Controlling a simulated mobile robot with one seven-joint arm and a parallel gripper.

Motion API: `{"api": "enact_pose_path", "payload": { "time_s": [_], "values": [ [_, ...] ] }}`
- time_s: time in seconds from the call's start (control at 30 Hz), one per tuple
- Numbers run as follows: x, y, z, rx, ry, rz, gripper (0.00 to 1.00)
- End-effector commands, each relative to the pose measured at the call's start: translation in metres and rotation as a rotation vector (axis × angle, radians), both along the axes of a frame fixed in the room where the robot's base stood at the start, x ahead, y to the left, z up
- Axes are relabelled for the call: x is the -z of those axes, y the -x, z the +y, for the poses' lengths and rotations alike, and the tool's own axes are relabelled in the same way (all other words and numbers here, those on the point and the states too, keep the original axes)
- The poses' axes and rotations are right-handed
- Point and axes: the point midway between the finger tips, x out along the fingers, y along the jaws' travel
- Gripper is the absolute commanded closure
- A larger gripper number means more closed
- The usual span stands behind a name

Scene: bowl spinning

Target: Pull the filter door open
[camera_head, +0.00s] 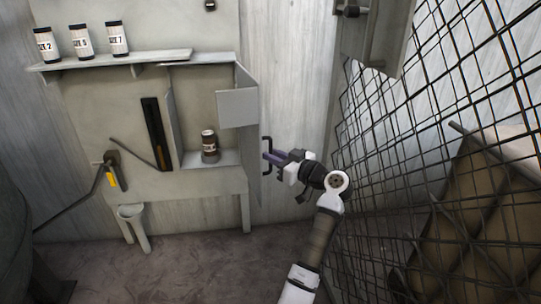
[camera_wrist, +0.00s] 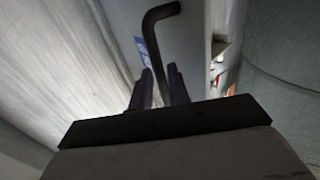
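The filter door (camera_head: 252,140) stands swung outward at the right side of the wall cabinet, seen nearly edge-on. Its dark bent handle (camera_head: 264,142) is on the door's right-hand face. My gripper (camera_head: 273,156) is at this handle, reaching in from the right. In the wrist view, the handle (camera_wrist: 157,28) runs down between my two fingers (camera_wrist: 160,88), which sit close on either side of it. The lower end of the handle is hidden behind the fingers and palm. Inside the open compartment, a dark jar with a label (camera_head: 209,146) stands on the bottom.
A shelf (camera_head: 150,59) at upper left holds several labelled jars (camera_head: 81,42). A lever with a yellow part (camera_head: 112,172) is on the cabinet's left side. A wire mesh fence (camera_head: 420,130) stands close on the right of my arm. Open floor (camera_head: 180,270) lies below the cabinet.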

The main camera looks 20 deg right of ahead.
Motion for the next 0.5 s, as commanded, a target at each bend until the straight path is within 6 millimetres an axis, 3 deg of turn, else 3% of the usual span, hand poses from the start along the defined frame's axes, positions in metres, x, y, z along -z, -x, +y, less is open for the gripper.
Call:
{"api": "enact_pose_path", "payload": {
  "time_s": [0.1, 0.37, 0.5],
  "values": [
    [-0.0009, -0.0009, 0.0012, -0.001, 0.001, -0.002, 0.67],
    [-0.0027, -0.0017, 0.0031, -0.004, 0.004, -0.005, 0.67],
    [-0.0028, 0.0073, -0.0024, -0.003, 0.004, -0.005, 0.67]
  ]
}}
